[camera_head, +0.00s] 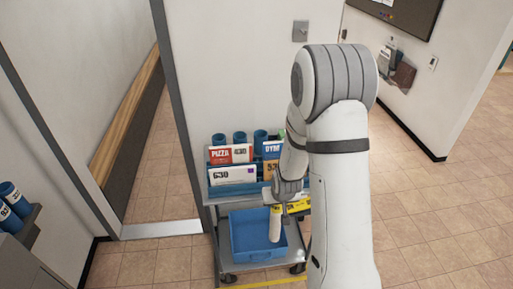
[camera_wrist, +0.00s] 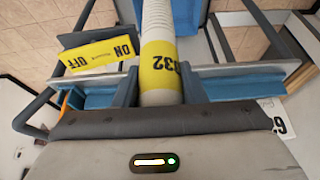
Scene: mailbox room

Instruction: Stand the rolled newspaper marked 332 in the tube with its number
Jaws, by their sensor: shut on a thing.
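The rolled newspaper (camera_head: 276,226) is a pale roll with a yellow band, held below my gripper (camera_head: 277,203) in front of the cart. In the wrist view the roll (camera_wrist: 159,65) lies between the jaws, which are shut on it. Its yellow label shows digits ending in 32; the first is partly turned away. Blue tubes (camera_head: 240,138) stand in a row at the back of the cart top, with no number readable. More blue tubes (camera_head: 12,196) with white number labels stand at the left edge; their numbers are not clearly legible. No tube marked 332 can be made out.
A yellow ON/OFF card (camera_wrist: 98,55) lies beside the roll. Tiled floor (camera_head: 430,230) is open at right.

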